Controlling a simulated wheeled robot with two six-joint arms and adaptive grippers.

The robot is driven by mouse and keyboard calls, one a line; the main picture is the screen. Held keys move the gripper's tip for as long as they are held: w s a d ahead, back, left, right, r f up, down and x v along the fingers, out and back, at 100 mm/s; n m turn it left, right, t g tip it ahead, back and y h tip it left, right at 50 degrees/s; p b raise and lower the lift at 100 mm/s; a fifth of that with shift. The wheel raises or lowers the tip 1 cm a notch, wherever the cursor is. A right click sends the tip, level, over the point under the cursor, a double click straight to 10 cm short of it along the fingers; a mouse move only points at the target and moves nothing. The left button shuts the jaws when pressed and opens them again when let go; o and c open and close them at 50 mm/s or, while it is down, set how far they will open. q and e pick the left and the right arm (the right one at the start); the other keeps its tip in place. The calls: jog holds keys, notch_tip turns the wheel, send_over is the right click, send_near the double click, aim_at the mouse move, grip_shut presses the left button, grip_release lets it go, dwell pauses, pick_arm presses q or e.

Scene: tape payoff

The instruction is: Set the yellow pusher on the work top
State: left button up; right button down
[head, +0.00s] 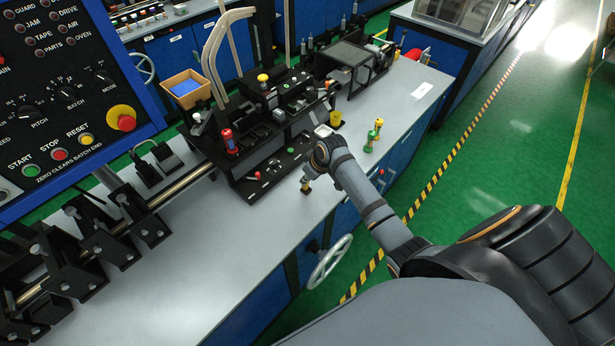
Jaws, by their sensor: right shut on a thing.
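My right gripper (308,178) reaches over the grey work top (225,255), in front of the black machine. It is shut on a small dark piece with a yellowish part (306,187), which appears to be the yellow pusher. The piece is close above or touching the work top; I cannot tell which. The gripper and wrist hide part of it. My left gripper is not in view.
The black tape machine (275,150) stands behind the gripper. A control panel (75,80) fills the upper left. The front work top is clear.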

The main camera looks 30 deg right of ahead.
jog(key=c, duration=1.3)
grip_release()
jog(key=shift+c, duration=0.2)
jog(key=b+v, duration=0.1)
jog(key=v, duration=1.1)
jog(key=shift+r, duration=0.1)
